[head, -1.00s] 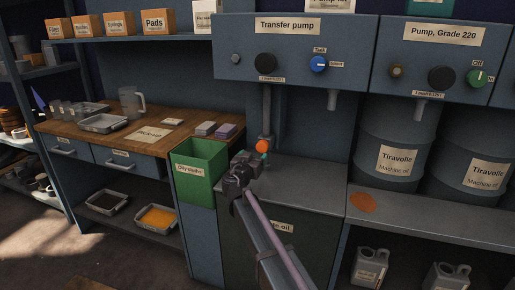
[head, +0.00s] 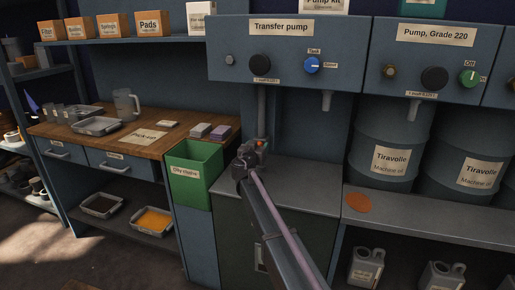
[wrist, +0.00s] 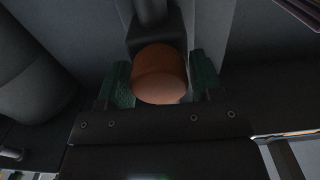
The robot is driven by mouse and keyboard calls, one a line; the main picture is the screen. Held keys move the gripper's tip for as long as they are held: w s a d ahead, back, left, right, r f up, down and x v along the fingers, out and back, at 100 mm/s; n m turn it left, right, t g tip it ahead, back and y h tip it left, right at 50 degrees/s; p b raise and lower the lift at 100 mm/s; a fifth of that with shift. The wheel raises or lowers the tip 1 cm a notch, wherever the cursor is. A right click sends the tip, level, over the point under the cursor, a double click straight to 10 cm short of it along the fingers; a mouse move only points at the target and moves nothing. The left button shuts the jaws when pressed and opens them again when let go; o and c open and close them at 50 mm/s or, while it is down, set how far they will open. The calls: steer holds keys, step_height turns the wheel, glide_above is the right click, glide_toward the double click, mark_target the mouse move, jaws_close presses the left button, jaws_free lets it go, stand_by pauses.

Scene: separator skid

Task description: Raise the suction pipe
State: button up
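The suction pipe (head: 262,112) is a grey vertical tube hanging under the transfer pump box. An orange-red knob (head: 262,143) sits low on it, partly covered by my gripper (head: 257,152) in the head view. In the wrist view the round knob (wrist: 160,75) lies between the two teal finger pads of my gripper (wrist: 161,82), one on each side. The pads are very close to the knob's sides; I cannot tell whether they press on it. The pipe's lower end is hidden behind my gripper.
The transfer pump box (head: 285,52) is above, with a black knob and a blue switch. A green bin (head: 193,190) stands close at left. The grey cabinet top (head: 290,187) is under my gripper. Drums (head: 392,145) stand at right.

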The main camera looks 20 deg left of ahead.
steer(key=c, duration=0.6)
step_height(320, 180, up, 17)
steer(key=p, duration=1.7)
steer(key=shift+w+a+r, duration=0.1)
steer(key=shift+r, duration=0.05)
steer(key=shift+c, duration=0.2)
steer(key=o, duration=1.1)
steer(key=s, duration=1.1)
steer(key=shift+d, duration=0.4)
